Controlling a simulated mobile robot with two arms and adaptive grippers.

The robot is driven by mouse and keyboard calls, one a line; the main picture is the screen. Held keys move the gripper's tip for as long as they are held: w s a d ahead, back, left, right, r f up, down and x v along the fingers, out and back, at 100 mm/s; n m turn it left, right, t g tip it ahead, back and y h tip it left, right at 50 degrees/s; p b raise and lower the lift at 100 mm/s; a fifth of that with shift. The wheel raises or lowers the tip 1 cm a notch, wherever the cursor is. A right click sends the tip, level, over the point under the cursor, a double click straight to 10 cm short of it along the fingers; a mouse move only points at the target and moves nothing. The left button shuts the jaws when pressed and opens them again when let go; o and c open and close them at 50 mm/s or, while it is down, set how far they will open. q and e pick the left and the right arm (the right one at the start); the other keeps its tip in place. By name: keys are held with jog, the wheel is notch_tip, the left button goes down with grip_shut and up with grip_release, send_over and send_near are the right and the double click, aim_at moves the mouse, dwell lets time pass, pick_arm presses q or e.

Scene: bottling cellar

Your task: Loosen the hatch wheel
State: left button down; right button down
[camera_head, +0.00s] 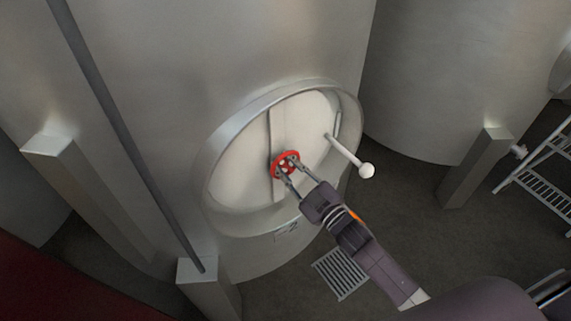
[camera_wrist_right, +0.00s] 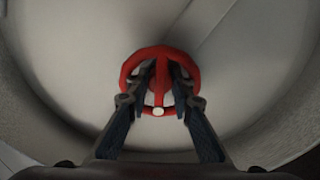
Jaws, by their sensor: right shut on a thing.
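The red hatch wheel (camera_head: 285,163) sits at the middle of the pale oval hatch (camera_head: 240,165) on the front of a steel tank. My right gripper (camera_head: 290,168) reaches it from the lower right and is shut on the wheel. In the right wrist view the wheel (camera_wrist_right: 160,55) shows between the fingers (camera_wrist_right: 160,85), which meet its rim and spoke area. The fingertips are partly hidden behind the rim. My left gripper is not in view.
A white handle with a ball end (camera_head: 366,170) sticks out from the hatch's right side, close to my right gripper. A floor grate (camera_head: 340,273) lies below. Tank legs (camera_head: 475,165) and a white rack (camera_head: 545,165) stand at the right.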

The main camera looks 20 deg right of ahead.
jog(key=shift+f, duration=0.1)
jog(key=c, duration=1.7)
grip_release()
jog(key=v, duration=1.2)
